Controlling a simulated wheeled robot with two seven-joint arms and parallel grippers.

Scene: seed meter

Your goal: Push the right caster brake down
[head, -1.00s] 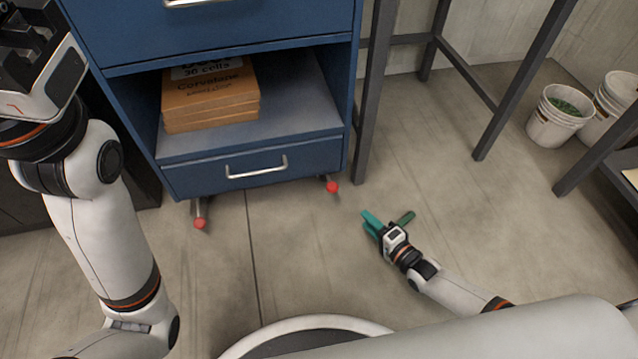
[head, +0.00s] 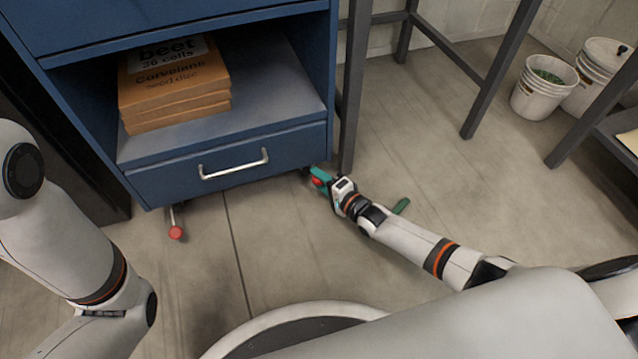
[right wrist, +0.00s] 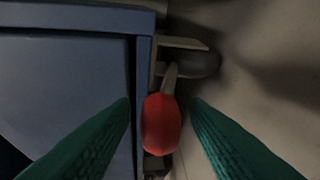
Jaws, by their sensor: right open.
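The right caster brake is a red pedal (head: 317,182) under the right front corner of the blue cabinet (head: 228,165). In the right wrist view the red pedal (right wrist: 161,124) sits between my two green fingers, with a gap on each side. Its grey stem runs up toward the caster (right wrist: 190,62). My right gripper (head: 320,177) is open and low at that corner, its fingers partly hiding the pedal in the head view. I cannot tell the pedal's height against the fingertips. My left gripper is out of view; only its arm shows at left.
The left caster's red pedal (head: 176,232) shows under the cabinet's left side. Orange boxes (head: 175,88) lie on the cabinet shelf. A dark table leg (head: 354,90) stands close to the right gripper. White buckets (head: 543,88) stand far right.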

